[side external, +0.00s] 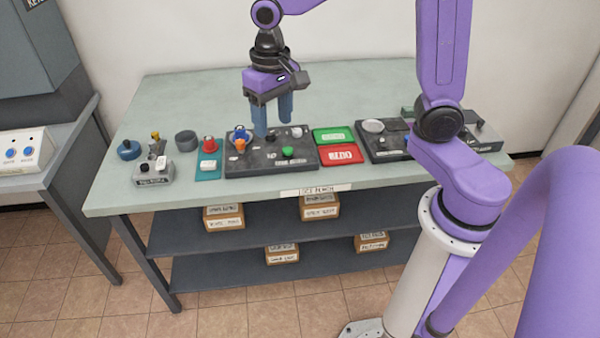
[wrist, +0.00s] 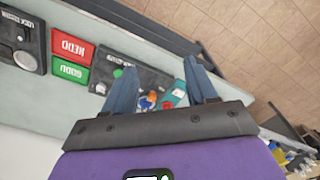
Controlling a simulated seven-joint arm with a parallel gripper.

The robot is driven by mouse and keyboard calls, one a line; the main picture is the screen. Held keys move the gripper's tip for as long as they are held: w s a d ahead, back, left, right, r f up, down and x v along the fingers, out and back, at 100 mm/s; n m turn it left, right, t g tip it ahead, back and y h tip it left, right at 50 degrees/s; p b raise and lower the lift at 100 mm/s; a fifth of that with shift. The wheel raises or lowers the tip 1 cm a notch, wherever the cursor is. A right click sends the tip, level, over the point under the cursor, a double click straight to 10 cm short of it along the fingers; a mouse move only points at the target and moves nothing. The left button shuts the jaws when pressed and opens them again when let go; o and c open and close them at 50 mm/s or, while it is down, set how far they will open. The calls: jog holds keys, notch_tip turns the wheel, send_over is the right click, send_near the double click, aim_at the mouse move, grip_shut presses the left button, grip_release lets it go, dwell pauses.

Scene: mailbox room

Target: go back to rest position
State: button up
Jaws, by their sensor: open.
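My gripper (side external: 273,117) hangs from the purple arm over the dark board (side external: 300,158) in the middle of the bench (side external: 200,95).
A green tray (side external: 333,135) and a red tray (side external: 342,155) lie right of the board. Another dark board (side external: 385,152) stands farther right. A teal mat (side external: 208,172), a grey cup (side external: 186,141) and small parts stand left. The back of the bench is clear.

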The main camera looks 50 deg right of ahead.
jog(key=s+d+f+n, duration=0.1)
jog(key=s+n, duration=0.6)
jog(key=s, duration=0.4)
jog(key=s+d+f+n, duration=0.1)
jog(key=s+d+n, duration=0.1)
jog(key=s+n, duration=0.5)
jog(key=s, duration=0.4)
jog(key=shift+d, duration=0.15)
jog(key=shift+w+r, duration=0.1)
